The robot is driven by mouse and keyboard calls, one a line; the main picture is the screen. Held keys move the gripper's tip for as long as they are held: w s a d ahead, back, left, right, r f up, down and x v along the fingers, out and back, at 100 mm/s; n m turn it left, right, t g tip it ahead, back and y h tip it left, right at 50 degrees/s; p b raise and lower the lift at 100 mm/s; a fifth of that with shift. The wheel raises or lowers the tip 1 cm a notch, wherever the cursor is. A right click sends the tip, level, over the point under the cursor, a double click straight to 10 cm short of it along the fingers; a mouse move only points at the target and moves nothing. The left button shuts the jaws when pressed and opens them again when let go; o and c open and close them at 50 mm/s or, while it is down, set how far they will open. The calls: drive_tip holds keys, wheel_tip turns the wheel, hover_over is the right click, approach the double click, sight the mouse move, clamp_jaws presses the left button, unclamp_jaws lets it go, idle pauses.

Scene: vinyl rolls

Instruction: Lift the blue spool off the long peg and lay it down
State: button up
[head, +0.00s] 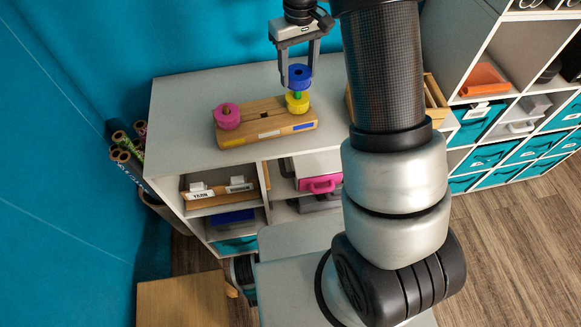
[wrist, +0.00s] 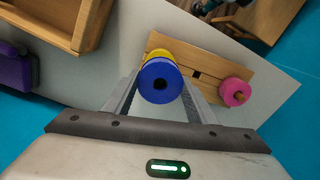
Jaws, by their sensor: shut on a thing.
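The blue spool (head: 300,76) is between the two fingers of my gripper (head: 299,81), which is shut on it. It also shows in the wrist view (wrist: 160,80), end-on, with a dark centre hole and no peg tip visible in it. A yellow spool (head: 297,105) sits at the right end of the wooden peg board (head: 264,119). I cannot tell whether the peg still reaches inside the blue spool. A pink spool (head: 227,117) sits at the board's left end.
The board stands on a grey shelf top (head: 183,100) with free room to its left and behind. A wooden tray (wrist: 60,22) lies to the right of the board in the head view, partly hidden by my arm. Vinyl rolls (head: 125,150) stand left of the shelf.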

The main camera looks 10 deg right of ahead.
drive_tip(key=shift+r, duration=2.05)
drive_tip(key=a+f+n+b, duration=0.1)
drive_tip(key=a, duration=0.5)
drive_tip(key=a+f+n+b, duration=0.2)
drive_tip(key=a, duration=0.4)
drive_tip(key=w+a+f+n+b, duration=0.1)
drive_tip(key=a, duration=0.5)
drive_tip(key=shift+a+f, duration=0.1)
drive_tip(key=shift+f, duration=0.2)
drive_tip(key=s+a+f+n+b, duration=0.1)
drive_tip(key=s+a+n+b, duration=0.1)
drive_tip(key=a, duration=0.6)
drive_tip(key=s+a+f+n+b, duration=0.1)
drive_tip(key=s+a+f+n, duration=0.15)
drive_tip(key=a, duration=0.55)
drive_tip(key=shift+m, duration=0.25)
wheel_tip(320, 180, down, 9)
drive_tip(key=shift+s+f, duration=0.1)
drive_tip(key=shift+s, duration=0.05)
